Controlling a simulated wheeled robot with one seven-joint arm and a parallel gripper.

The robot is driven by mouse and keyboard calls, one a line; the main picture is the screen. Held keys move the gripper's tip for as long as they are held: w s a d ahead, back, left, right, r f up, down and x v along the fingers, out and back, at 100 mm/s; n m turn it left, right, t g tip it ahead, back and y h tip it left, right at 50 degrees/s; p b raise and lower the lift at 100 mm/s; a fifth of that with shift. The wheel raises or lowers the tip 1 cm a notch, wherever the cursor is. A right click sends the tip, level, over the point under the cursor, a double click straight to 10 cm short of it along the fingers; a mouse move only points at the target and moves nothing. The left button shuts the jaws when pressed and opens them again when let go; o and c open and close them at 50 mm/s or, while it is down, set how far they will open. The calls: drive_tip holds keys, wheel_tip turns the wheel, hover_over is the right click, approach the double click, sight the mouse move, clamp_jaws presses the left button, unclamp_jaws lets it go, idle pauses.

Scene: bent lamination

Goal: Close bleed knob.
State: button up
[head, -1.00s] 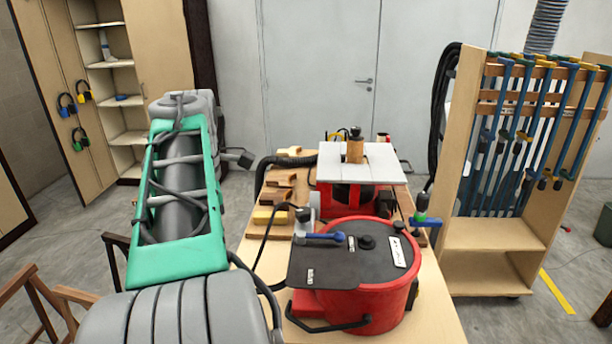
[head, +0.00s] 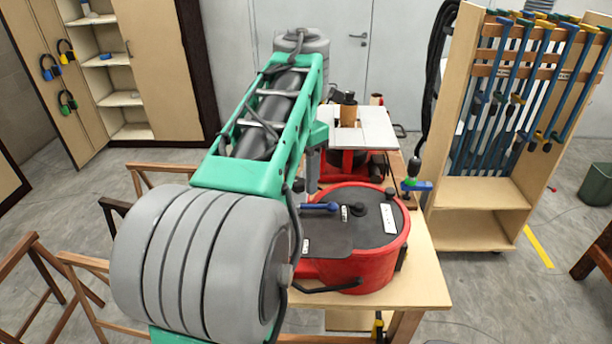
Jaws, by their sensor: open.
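The red pot (head: 365,262) stands on the near end of the workbench, with a dark lid (head: 335,234) on top. A blue lever handle (head: 320,207) lies across the lid's back left part. A round black knob (head: 360,210) stands right of it, and a smaller dark knob sits near the back right rim. I cannot tell which fitting is the bleed knob. My arm reaches forward over the left of the bench, and a grey end part of it points down behind the lid's left side. My gripper's fingers are hidden or cannot be made out.
A red machine with a white top (head: 365,130) stands behind the pot. A green and blue clamp (head: 414,178) is at the bench's right edge. A wooden rack (head: 480,205) of blue clamps stands right. Wooden trestles (head: 90,265) stand left.

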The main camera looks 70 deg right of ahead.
drive_tip(key=shift+a, duration=0.1)
drive_tip(key=shift+w+d+f, duration=0.25)
drive_tip(key=shift+w+d, duration=0.1)
drive_tip(key=shift+d, duration=0.2)
drive_tip(key=shift+c, duration=0.7)
drive_tip(key=c, duration=0.6)
clamp_jaws()
